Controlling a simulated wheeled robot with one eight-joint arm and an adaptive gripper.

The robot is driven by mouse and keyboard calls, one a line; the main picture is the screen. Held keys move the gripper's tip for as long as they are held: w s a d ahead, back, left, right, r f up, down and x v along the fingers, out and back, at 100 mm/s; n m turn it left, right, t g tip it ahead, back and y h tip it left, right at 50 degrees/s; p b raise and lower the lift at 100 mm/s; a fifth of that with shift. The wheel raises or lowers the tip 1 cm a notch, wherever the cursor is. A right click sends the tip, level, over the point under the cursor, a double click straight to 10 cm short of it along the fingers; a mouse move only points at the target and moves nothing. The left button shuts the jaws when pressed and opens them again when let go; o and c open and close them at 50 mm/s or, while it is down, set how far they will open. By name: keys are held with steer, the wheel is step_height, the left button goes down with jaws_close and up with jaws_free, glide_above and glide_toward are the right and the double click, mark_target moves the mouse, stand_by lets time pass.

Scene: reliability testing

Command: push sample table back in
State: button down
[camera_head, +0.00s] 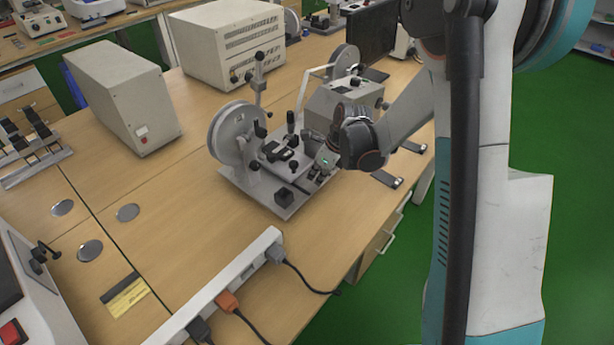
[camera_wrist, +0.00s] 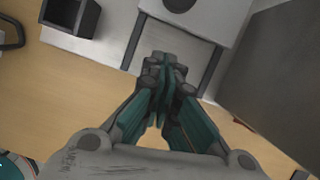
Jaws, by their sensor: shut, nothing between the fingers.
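The test device with a grey handwheel (camera_head: 228,130) stands on a light metal base plate (camera_head: 252,188) on the wooden bench. In the wrist view, the sample table looks like a flat grey plate (camera_wrist: 182,48) between two dark rails. My gripper (camera_wrist: 165,72) is shut and empty, with its fingertips at the near edge of that plate. I cannot tell whether they touch it. In the head view, my gripper (camera_head: 324,164) is at the right side of the device, low over the bench, and hides part of the sample table there.
A black open box (camera_head: 284,196) sits on the base plate's front corner and also shows in the wrist view (camera_wrist: 70,14). A grey instrument box (camera_head: 335,103) stands close behind my gripper. A power strip (camera_head: 225,290) with cables lies in front. Bench is clear between strip and device.

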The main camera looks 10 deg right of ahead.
steer(key=p+v, duration=0.3)
steer(key=v, duration=0.7)
steer(key=shift+p, duration=0.3)
